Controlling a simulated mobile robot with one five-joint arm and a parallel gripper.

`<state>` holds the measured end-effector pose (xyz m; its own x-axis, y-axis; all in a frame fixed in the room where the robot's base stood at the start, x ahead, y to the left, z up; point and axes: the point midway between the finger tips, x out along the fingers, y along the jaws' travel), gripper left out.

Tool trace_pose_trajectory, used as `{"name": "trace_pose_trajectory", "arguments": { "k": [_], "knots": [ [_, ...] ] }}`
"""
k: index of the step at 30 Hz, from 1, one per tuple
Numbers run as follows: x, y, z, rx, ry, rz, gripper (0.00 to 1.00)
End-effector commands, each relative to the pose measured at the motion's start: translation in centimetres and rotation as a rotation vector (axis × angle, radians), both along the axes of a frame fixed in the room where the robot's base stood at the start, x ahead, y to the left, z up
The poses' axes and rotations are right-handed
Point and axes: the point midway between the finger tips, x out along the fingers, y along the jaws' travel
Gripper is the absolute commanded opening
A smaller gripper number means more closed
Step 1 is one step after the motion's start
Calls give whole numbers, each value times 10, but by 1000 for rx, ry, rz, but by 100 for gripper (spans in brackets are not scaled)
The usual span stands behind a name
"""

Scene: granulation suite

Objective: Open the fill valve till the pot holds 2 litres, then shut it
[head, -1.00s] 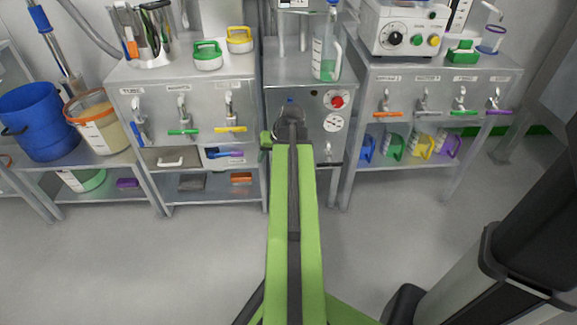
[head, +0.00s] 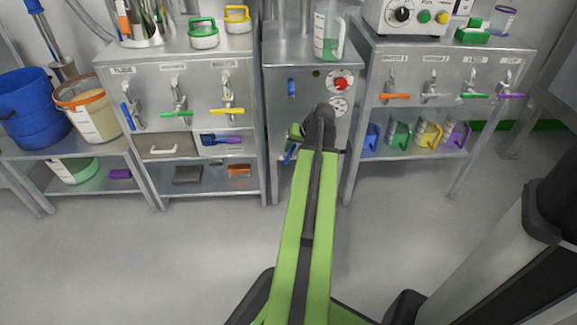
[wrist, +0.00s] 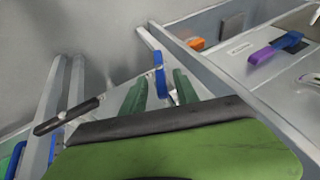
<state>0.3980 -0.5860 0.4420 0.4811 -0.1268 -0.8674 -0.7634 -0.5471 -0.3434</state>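A clear jug (head: 326,32) with a pale green handle, possibly the pot, stands on the middle steel cabinet; I cannot read its level. I cannot tell which is the fill valve. My gripper is in front of this cabinet, its fingers hidden in the head view. In the wrist view, the two dark green fingers of my gripper (wrist: 159,90) are apart, with a blue handle (wrist: 159,75) showing between them. I cannot tell whether they touch it.
A red knob (head: 341,84) and a round gauge (head: 339,106) are on the same panel. The left cabinet has several coloured taps (head: 178,105), and the right one too (head: 473,90). A black-handled metal lever (wrist: 66,115) shows in the wrist view. The floor is clear.

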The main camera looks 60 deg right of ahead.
Motion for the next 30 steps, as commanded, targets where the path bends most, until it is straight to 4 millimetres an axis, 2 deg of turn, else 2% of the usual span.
{"name": "trace_pose_trajectory", "arguments": {
  "k": [1, 6, 11, 20, 28, 30],
  "knots": [
    [6, -3, -21, 0, 0, 0, 36],
    [21, -7, -44, -1, 0, 1, 36],
    [27, -8, -53, -1, 0, -2, 36],
    [28, -8, -52, -1, 0, -2, 36],
    [28, -8, -52, -1, 0, -2, 1],
    [28, -8, -52, -1, 1, -2, 0]
  ]
}}
